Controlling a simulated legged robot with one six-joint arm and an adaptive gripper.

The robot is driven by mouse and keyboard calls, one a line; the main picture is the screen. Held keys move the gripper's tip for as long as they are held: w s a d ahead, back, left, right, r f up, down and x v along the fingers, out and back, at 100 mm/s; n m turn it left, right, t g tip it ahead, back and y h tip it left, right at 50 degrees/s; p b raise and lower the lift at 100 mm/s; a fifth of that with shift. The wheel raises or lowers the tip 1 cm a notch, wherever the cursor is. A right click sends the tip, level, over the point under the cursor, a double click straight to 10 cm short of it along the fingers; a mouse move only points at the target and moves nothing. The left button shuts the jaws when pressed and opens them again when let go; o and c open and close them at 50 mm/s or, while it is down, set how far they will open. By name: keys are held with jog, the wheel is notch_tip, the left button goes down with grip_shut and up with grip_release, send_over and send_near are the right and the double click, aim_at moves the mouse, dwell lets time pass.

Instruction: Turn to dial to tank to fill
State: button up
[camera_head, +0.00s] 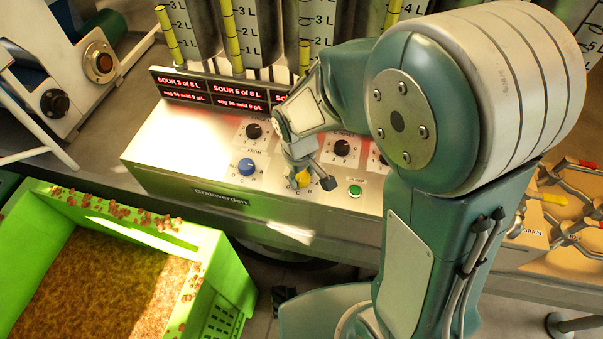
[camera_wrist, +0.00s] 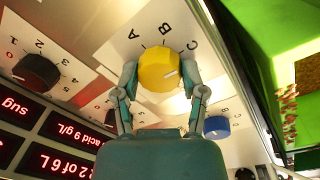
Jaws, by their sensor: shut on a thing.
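The yellow dial (camera_wrist: 158,70) sits on the pale control panel, with the letters A, B and C around it in the wrist view. A light mark on its face lies toward the C side; its exact setting is hard to tell. My gripper (camera_wrist: 160,78) is shut on the yellow dial, one finger on each side. In the head view the yellow dial (camera_head: 303,179) is partly hidden by my gripper (camera_head: 308,177). A blue dial (camera_head: 246,167), labelled FROM, is to its left. It also shows in the wrist view (camera_wrist: 216,127).
Black knobs (camera_head: 254,131) stand behind the coloured dials. A green PUMP button (camera_head: 355,190) is close to the right of my gripper. Red displays (camera_head: 212,90) and marked tanks (camera_head: 258,30) stand behind. A green crate (camera_head: 225,268) is at the front left.

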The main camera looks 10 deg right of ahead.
aim_at(298, 178)
jog(key=shift+s+f, duration=0.1)
dwell(0.4)
jog(key=o, duration=1.2)
jog(key=shift+c, duration=0.2)
notch_tip(298, 178, up, 12)
jog(key=shift+a, duration=0.45)
jog(key=shift+s, duration=0.1)
